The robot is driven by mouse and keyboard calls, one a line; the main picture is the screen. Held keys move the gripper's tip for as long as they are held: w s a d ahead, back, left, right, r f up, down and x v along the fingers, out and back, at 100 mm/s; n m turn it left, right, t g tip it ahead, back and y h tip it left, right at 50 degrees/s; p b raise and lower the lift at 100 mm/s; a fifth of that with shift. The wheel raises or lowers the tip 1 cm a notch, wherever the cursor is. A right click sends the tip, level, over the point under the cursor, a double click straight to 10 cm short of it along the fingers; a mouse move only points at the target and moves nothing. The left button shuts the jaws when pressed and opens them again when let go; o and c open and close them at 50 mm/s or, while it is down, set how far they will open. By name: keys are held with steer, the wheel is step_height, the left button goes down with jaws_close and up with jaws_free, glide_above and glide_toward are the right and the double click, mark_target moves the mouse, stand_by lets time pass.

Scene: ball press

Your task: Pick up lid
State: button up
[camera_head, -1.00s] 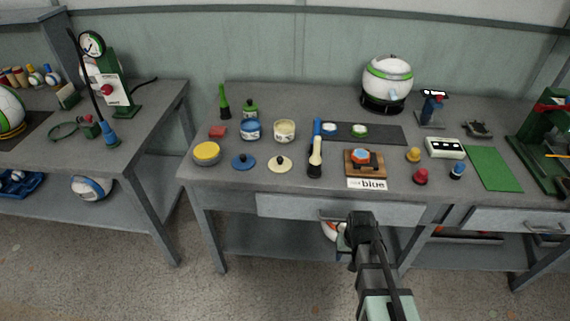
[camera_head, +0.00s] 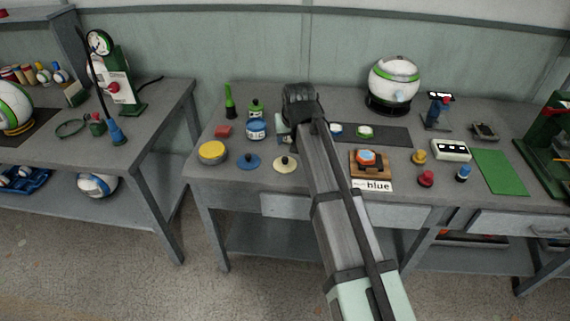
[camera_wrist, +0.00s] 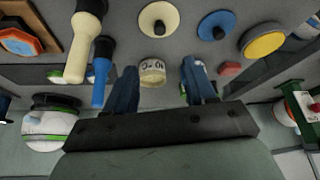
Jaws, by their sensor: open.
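A cream lid (camera_head: 286,164) with a dark knob lies flat near the table's front edge; it also shows in the wrist view (camera_wrist: 158,20). A blue lid (camera_head: 248,162) with a dark knob lies to its left; the wrist view shows it too (camera_wrist: 216,26). My gripper (camera_wrist: 160,82) is open and empty above the table, with the cream jar (camera_wrist: 152,72) seen between its fingers in the wrist view. In the head view my gripper (camera_head: 286,130) is behind the cream lid, apart from it, and mostly hides the cream jar.
A blue jar (camera_head: 256,130) stands left of my gripper, and a yellow-topped tin (camera_head: 212,152) is further left.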

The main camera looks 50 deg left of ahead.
steer(key=a, duration=0.2)
glide_above(285, 158)
steer(key=d, duration=0.2)
steer(key=shift+h, duration=0.3)
steer(key=f, duration=0.8)
steer(key=shift+s+a+f, duration=0.1)
steer(key=shift+s+f, duration=0.05)
steer(key=shift+s, duration=0.2)
steer(key=shift+s+x, duration=0.15)
steer(key=shift+x, duration=1.15)
steer(key=shift+s+x, duration=0.15)
steer(key=shift+x, duration=1.2)
steer(key=shift+f, duration=0.1)
jaws_close()
